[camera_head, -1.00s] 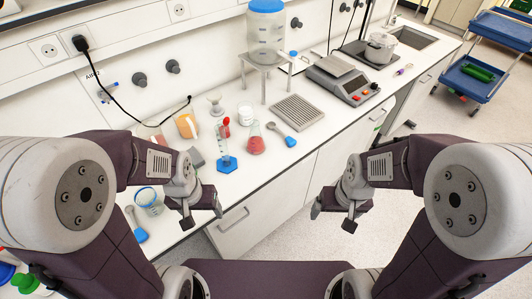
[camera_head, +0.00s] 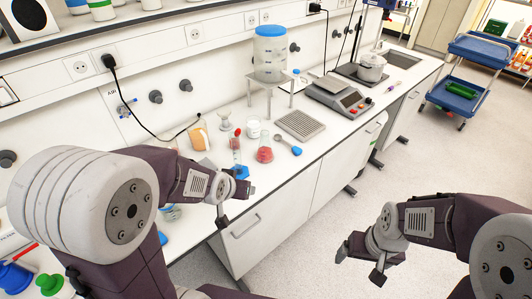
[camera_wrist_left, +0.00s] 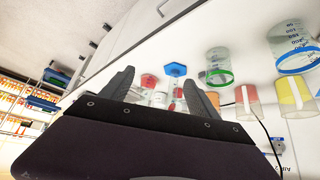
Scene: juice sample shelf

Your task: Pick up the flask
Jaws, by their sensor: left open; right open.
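The flask (camera_head: 265,153) is a small conical glass vessel with red liquid, upright on the white bench in the head view. A slim cylinder with red contents and a blue foot (camera_head: 241,172) stands just left of it. My left gripper (camera_head: 222,222) is open and empty at the bench's front edge, nearer to me than the flask and apart from it. Its two spread fingers also show in the left wrist view (camera_wrist_left: 160,92), where I cannot clearly tell the flask from the small items beyond. My right gripper (camera_head: 362,262) is open and empty over the floor.
A blue spoon (camera_head: 288,145) lies right of the flask, and a white jar (camera_head: 253,127) stands behind it. A grey rack (camera_head: 300,125) and a hotplate scale (camera_head: 340,97) are farther right. Beakers (camera_wrist_left: 218,68) stand near my left gripper in the wrist view.

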